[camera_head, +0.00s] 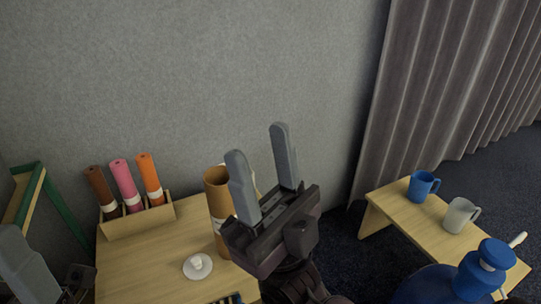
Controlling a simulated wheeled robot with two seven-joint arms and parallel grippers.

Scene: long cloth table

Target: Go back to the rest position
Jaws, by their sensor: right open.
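My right gripper (261,165) is raised in the middle of the view, fingers pointing up and apart, with nothing between them. It hides part of a brown cylinder (216,190) that stands on the wooden table (150,262) behind it. Part of my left gripper (27,265) shows at the lower left edge. One grey finger is visible there; the rest is cut off, so its opening cannot be told.
A wooden holder (140,222) with brown, pink and orange rolls stands at the table's back left. A white lidded item (198,266) lies nearby. A bench (430,222) at right carries a blue mug (421,187) and a grey mug (458,216). A curtain (440,80) hangs behind.

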